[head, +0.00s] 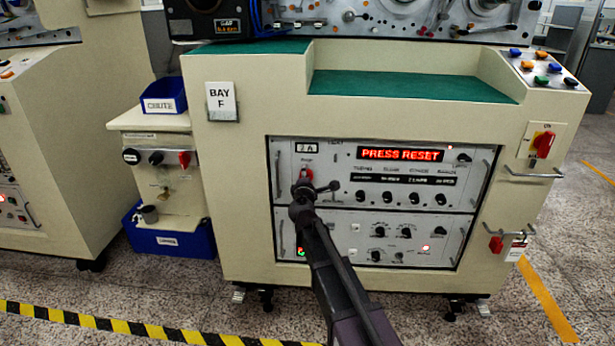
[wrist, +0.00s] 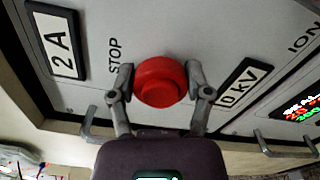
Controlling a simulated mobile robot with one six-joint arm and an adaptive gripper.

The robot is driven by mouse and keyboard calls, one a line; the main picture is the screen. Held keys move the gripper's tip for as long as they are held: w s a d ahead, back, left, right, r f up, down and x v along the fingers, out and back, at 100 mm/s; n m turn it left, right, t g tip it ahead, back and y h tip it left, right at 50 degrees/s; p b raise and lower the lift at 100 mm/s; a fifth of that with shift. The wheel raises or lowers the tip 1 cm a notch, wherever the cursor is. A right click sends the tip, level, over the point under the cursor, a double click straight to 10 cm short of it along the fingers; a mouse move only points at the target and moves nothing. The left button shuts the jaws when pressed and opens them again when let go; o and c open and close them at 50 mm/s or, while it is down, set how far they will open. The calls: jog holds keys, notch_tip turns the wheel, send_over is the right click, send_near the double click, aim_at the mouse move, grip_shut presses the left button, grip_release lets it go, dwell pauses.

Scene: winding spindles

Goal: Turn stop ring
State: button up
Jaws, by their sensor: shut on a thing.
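The stop ring is a red round knob (wrist: 161,82) on the grey panel, beside the word STOP. In the wrist view my gripper (wrist: 160,76) has one finger on each side of the knob, shut on it. In the head view my gripper (head: 304,187) is at the upper left of the panel (head: 330,157). There a little of the red knob (head: 306,173) shows above it, and the rest is hidden. The knob's turn angle cannot be told.
A red-lit display (head: 400,155) reads PRESS RESET. Several black knobs line the panel, and a handle (head: 481,184) is at its right. A red switch (head: 543,144) is on the cabinet's right. Blue bins (head: 170,240) stand at left. The floor in front is clear.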

jog(key=shift+w+a, duration=0.1)
jog(key=shift+w, duration=0.05)
jog(key=o, duration=1.2)
jog(key=shift+c, duration=0.2)
jog(key=shift+s, duration=0.25)
jog(key=s, duration=1.1)
jog(key=shift+s, duration=0.35)
